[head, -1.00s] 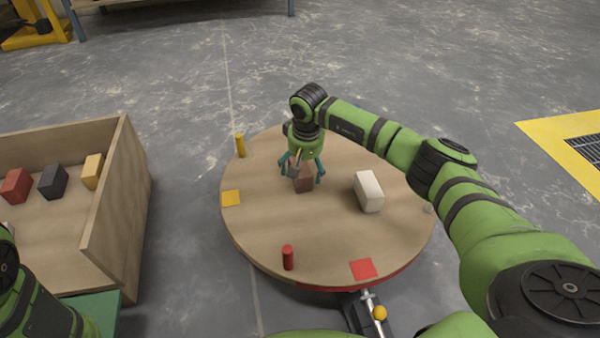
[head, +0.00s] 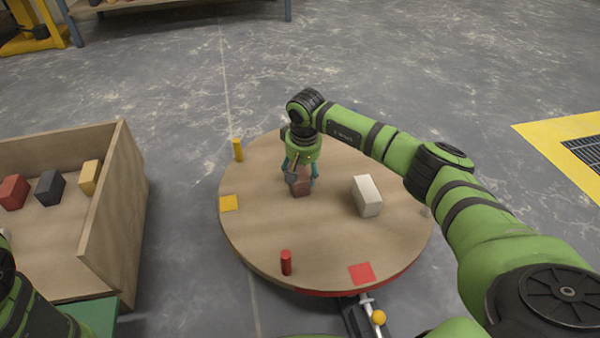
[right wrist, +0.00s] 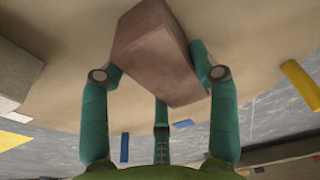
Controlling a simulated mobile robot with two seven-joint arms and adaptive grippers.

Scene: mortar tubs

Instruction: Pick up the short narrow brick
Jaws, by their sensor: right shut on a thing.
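A reddish-brown brick (head: 301,188), the one my right gripper is at, is on the round wooden turntable (head: 262,235), left of a pale whitish brick (head: 367,196). My right gripper (head: 300,178) points down with its teal fingers shut on the reddish-brown brick. In the right wrist view the brick (right wrist: 155,50) sits between the fingers (right wrist: 160,75), with one finger on each side and a third below it. I cannot tell whether it is clear of the wood. Part of my left arm shows at the lower left, but its gripper is out of view.
Yellow (head: 237,149) and red (head: 286,262) pegs stand near the turntable's edge, with yellow (head: 229,203) and red (head: 361,273) squares. A wooden box (head: 118,215) at left holds red (head: 13,191), dark (head: 49,187) and yellow (head: 89,177) blocks.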

